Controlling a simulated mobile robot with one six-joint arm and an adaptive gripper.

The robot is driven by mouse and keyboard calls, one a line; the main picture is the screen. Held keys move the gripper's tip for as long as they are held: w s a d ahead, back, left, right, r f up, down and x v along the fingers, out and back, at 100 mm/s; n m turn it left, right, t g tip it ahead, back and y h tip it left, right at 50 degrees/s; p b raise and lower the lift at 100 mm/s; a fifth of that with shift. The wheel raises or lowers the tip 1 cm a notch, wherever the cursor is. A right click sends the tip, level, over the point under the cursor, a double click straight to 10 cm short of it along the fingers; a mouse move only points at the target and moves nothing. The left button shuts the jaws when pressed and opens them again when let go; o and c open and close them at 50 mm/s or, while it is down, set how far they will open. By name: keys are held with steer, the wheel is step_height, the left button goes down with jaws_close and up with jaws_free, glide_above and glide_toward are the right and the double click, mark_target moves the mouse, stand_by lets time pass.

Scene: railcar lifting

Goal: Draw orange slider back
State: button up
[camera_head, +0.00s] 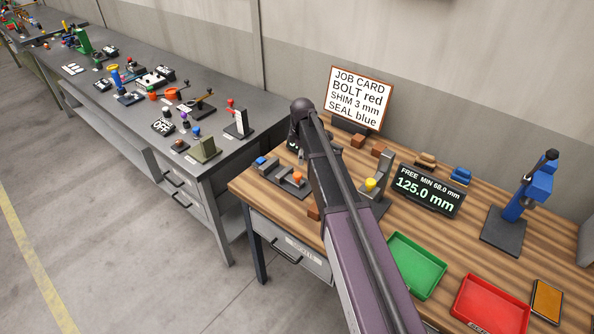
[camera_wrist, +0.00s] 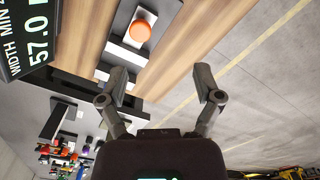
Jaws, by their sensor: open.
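The orange slider knob (camera_head: 298,178) sits at the right end of a dark, low slide fixture (camera_head: 278,175) on the wooden bench, with a blue piece (camera_head: 262,161) at the fixture's other end. In the wrist view a round orange knob (camera_wrist: 141,31) stands on a light-grey block in a dark frame near the top. My gripper (camera_wrist: 161,79) is open and empty, its two fingers spread wide below the knob in the picture and apart from it. In the head view my arm hides most of the space around my gripper.
A yellow-knobbed upright fixture (camera_head: 371,185), a display (camera_head: 428,190) reading 125.0 mm, a green tray (camera_head: 416,264) and a red tray (camera_head: 491,305) stand right of my arm. A job card (camera_head: 358,98) stands behind. A grey bench (camera_head: 203,80) with many devices is at left.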

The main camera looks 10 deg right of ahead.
mark_target(297, 174)
steer(key=w, duration=0.1)
steer(key=w+n, duration=0.1)
steer(key=w+a+r+n, duration=0.1)
steer(key=shift+w, duration=0.35)
steer(key=shift+f, duration=0.2)
step_height(297, 174, down, 13)
steer(key=b, duration=1.3)
steer(key=shift+f, duration=0.2)
